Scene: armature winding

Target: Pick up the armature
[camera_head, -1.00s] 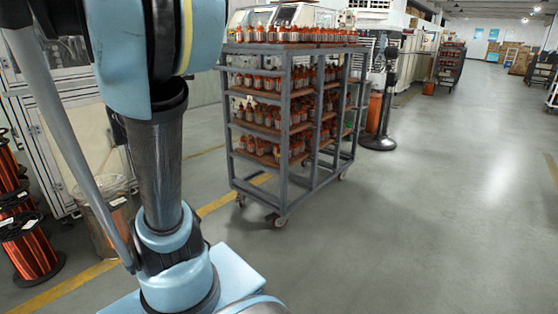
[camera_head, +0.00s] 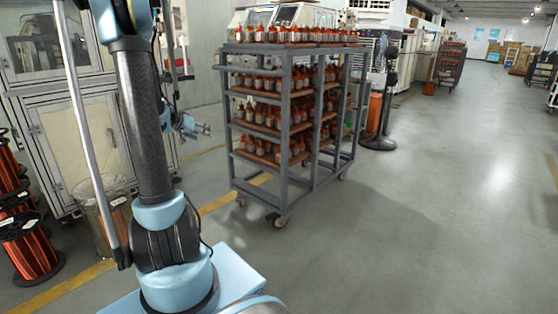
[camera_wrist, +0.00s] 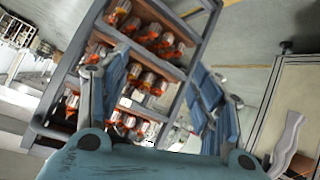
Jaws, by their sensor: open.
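Several armatures with orange-red windings and pale metal cores stand upright in rows on a grey rack cart (camera_head: 284,118). One row of armatures (camera_head: 290,36) is on the top shelf, with more on the shelves below. My gripper (camera_head: 190,127) is in front of the left side of the cart, apart from it, at about the height of the middle shelves. In the wrist view my gripper (camera_wrist: 160,95) is open with nothing between its blue fingers. Behind the fingers, tilted in that view, armatures (camera_wrist: 150,80) stand on the cart's shelves.
Copper wire spools (camera_head: 28,250) stand at the far left, beside a clear bin (camera_head: 115,215). A machine cabinet (camera_head: 80,140) is behind my arm. A black stand fan (camera_head: 380,140) stands right of the cart. The floor (camera_head: 440,210) to the right is clear.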

